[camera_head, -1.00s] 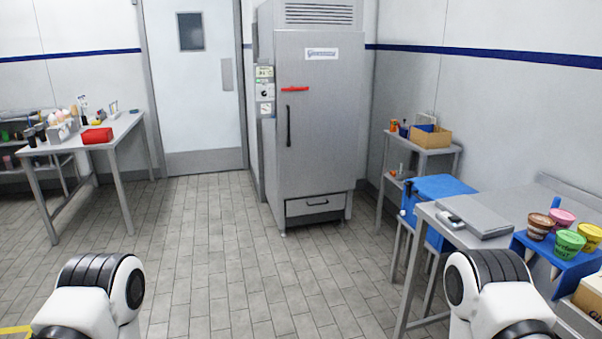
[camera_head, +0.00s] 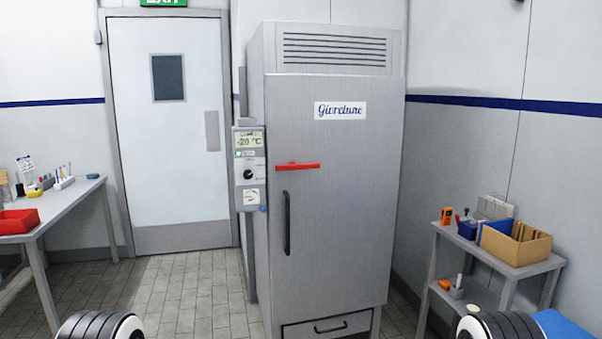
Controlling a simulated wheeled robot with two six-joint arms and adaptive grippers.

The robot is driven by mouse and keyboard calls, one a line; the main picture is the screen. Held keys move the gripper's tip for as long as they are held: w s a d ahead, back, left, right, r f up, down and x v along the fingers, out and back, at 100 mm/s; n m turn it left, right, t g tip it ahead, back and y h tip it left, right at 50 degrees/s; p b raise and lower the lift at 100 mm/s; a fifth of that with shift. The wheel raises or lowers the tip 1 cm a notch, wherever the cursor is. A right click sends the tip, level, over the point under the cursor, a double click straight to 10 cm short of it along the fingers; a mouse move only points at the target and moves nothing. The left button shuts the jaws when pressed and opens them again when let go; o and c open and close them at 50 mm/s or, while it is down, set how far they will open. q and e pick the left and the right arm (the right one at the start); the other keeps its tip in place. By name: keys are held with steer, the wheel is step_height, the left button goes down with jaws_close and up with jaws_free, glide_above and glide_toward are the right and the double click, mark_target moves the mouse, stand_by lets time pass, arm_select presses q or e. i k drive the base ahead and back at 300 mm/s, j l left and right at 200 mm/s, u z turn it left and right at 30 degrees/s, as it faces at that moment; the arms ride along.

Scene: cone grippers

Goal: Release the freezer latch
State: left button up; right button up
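The freezer (camera_head: 345,220) is a tall grey steel cabinet in the middle of the head view, with its door closed. Its latch (camera_head: 298,166) is a red bar lying about level near the door's left edge. A dark upright handle (camera_head: 287,223) sits just below the latch. A control panel (camera_head: 249,168) with a "-20 °C" display is at the freezer's left side. Parts of my two arms show at the bottom edge, left and right, well short of the freezer. Neither gripper is in view.
A table (camera_head: 62,208) with a red bin (camera_head: 17,221) stands at the left. A grey shelf stand (camera_head: 490,262) with a cardboard box (camera_head: 516,241) stands right of the freezer. A closed exit door (camera_head: 170,130) is behind left. Tiled floor (camera_head: 190,305) shows clear in front of it.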

mark_target(292, 164)
steer(key=i, duration=0.9)
steer(key=i+z, duration=0.2)
steer(key=i, duration=0.4)
steer(key=z, duration=0.95)
